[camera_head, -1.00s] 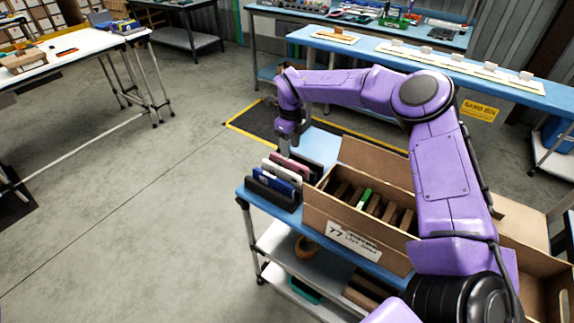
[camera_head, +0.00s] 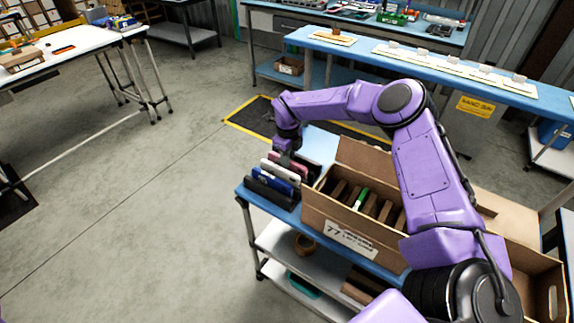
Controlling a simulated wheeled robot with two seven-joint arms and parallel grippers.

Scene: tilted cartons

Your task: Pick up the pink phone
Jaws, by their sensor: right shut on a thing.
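The pink phone (camera_head: 290,163) stands upright in a row of phones at the left end of the blue-topped cart, behind a white phone (camera_head: 281,169). My right gripper (camera_head: 284,160) points down at the pink phone and is shut on it. The fingertips are small and partly hidden by the phones. The phone is still in the row. My left gripper is not in view.
A blue phone (camera_head: 276,178) and a dark holder (camera_head: 270,188) stand in front. An open cardboard carton (camera_head: 338,234) with dividers and a green item (camera_head: 360,199) is just right of the row. Another carton (camera_head: 538,285) lies further right. Floor left of the cart is clear.

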